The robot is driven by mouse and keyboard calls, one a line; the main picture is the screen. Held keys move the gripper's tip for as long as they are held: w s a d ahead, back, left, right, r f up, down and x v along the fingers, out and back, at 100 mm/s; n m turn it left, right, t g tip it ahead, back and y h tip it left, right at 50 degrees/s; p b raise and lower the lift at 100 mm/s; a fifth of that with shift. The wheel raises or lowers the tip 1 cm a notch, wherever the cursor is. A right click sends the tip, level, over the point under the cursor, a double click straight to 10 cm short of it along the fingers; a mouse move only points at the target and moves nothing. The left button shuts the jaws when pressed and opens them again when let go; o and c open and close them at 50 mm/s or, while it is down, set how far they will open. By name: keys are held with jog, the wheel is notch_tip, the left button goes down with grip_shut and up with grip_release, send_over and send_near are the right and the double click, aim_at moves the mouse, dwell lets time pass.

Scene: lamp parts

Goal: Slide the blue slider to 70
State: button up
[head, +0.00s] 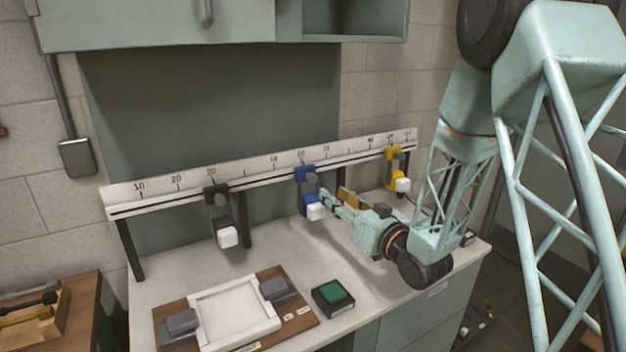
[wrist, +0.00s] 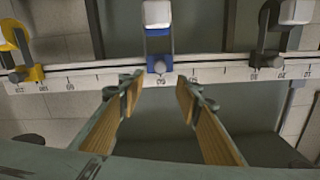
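The blue slider (head: 307,182) hangs on the white numbered rail (head: 240,176) close to the 60 mark, left of the 70 label. It has a white block at its lower end. In the wrist view, which is upside down, the blue slider (wrist: 158,62) is beyond the fingertips, roughly centred between them. My gripper (head: 334,198) is just right of the blue slider in the head view. Its wood-padded fingers (wrist: 158,88) are apart with nothing between them. Whether a fingertip touches the slider cannot be told.
A black slider (head: 217,205) is on the rail to the left and a yellow slider (head: 395,165) to the right. The rail beside the blue slider is clear on both sides.

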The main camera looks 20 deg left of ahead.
aim_at(314, 179)
jog(key=shift+b+x, duration=0.45)
jog(key=shift+x, duration=6.45)
jog(key=shift+c, duration=0.2)
jog(key=shift+d, duration=0.1)
grip_shut()
